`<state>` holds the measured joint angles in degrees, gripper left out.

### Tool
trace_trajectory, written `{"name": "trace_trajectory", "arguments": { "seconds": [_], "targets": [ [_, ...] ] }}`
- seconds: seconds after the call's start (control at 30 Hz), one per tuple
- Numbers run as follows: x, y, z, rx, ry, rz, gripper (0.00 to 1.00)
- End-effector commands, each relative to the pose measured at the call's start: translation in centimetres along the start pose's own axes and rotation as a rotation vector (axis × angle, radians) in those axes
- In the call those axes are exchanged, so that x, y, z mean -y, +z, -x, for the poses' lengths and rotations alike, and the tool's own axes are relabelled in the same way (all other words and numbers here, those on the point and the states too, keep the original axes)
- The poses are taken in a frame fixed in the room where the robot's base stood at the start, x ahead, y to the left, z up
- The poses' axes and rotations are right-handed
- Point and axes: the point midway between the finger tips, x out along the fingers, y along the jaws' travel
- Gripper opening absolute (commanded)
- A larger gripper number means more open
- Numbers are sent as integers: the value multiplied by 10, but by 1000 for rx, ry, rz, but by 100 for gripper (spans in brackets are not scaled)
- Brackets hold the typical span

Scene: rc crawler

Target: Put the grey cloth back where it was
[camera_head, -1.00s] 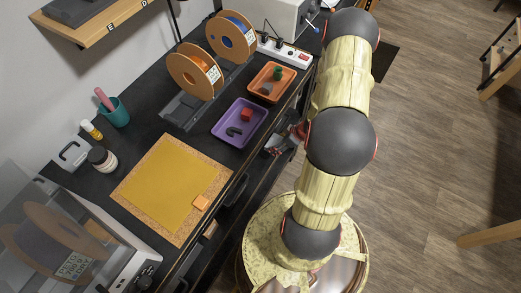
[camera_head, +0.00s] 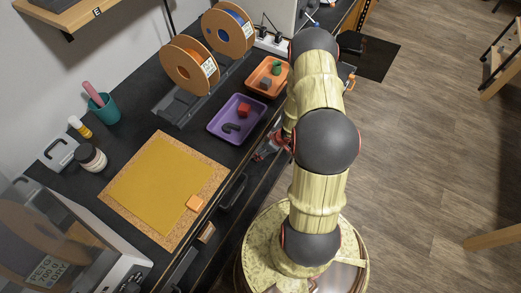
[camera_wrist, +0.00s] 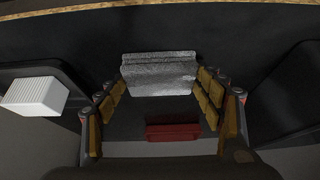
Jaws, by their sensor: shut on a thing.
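A grey, rough-surfaced folded piece, which looks like the grey cloth (camera_wrist: 160,75), lies between the fingertips in the wrist view. My gripper (camera_wrist: 165,85) is shut on it, with yellow finger pads at both its sides. A dark red block-like part (camera_wrist: 172,131) shows nearer the wrist, between the fingers. In the head view, the cloth cannot be made out. A red and grey part of my gripper (camera_head: 272,144) shows beside the bench front, mostly hidden by my arm.
A ribbed white block (camera_wrist: 35,96) is at left. The floor (camera_head: 420,150) at right is mostly clear.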

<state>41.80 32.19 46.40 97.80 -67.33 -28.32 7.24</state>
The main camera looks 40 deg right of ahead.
Motion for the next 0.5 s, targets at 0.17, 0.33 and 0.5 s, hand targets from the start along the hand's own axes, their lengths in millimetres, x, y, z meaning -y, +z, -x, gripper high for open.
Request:
{"name": "trace_trajectory", "arguments": {
  "seconds": [0.17,0.33,0.5],
  "targets": [
    [-1,-1,2,-1,1,1,44],
    [-1,0,-1,-1,1,1,70],
    [-1,0,-1,-1,1,1,79]
  ]
}}
